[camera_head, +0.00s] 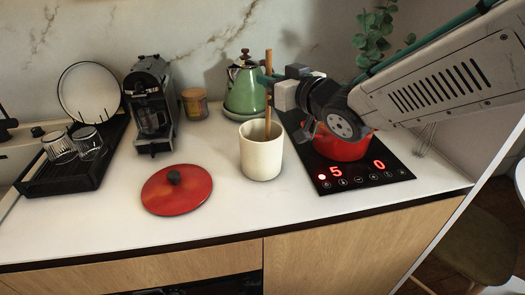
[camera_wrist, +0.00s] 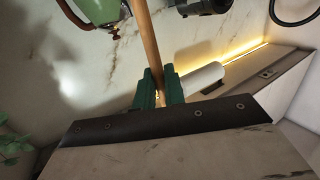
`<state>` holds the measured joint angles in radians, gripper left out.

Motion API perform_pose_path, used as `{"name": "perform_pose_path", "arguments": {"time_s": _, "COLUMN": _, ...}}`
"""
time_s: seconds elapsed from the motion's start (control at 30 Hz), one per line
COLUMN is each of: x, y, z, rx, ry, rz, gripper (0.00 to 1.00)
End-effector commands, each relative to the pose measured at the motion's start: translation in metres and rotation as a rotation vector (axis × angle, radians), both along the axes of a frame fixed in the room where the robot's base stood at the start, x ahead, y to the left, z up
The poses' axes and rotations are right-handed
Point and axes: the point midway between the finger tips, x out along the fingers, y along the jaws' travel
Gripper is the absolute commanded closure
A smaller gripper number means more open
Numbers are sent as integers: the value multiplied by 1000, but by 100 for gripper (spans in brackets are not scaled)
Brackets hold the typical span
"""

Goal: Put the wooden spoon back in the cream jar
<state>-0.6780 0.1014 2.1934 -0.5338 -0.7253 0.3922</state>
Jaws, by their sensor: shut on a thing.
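The wooden spoon (camera_head: 268,62) is upright, its handle held in my gripper (camera_head: 268,79). The green fingers are shut on it above the cream jar. The cream jar (camera_head: 261,160) stands upright on the counter. The spoon's lower part reaches down into the jar's mouth; its lower end is hidden behind the front wall, so I cannot tell whether it touches the bottom. In the wrist view the spoon's handle (camera_wrist: 147,40) runs between the green fingers of my gripper (camera_wrist: 160,88).
A red lid (camera_head: 177,190) lies left of the jar. A green kettle (camera_head: 244,90) stands behind it. A red pot (camera_head: 340,144) sits on the black hob (camera_head: 365,176) at right, under my arm. A coffee machine (camera_head: 152,105) and dish rack (camera_head: 75,172) are at left. The counter front is clear.

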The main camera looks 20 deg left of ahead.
Motion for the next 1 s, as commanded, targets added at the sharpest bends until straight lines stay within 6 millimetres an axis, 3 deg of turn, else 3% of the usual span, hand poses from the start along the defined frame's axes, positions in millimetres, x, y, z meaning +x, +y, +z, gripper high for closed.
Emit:
{"name": "perform_pose_path", "arguments": {"time_s": 0.37, "x": 1, "y": -1, "z": -6, "rx": 1, "ry": -1, "rz": -2, "gripper": 100}}
{"name": "perform_pose_path", "arguments": {"time_s": 0.4, "x": 1, "y": -1, "z": -6, "rx": 1, "ry": -1, "rz": -2, "gripper": 86}}
{"name": "perform_pose_path", "arguments": {"time_s": 0.5, "x": 1, "y": -1, "z": -6, "rx": 1, "ry": -1, "rz": -2, "gripper": 63}}
{"name": "perform_pose_path", "arguments": {"time_s": 0.8, "x": 0, "y": -3, "z": -6, "rx": 1, "ry": -1, "rz": -2, "gripper": 63}}
{"name": "perform_pose_path", "arguments": {"time_s": 1.0, "x": -14, "y": -26, "z": -4, "rx": 2, "ry": -1, "rz": -4, "gripper": 63}}
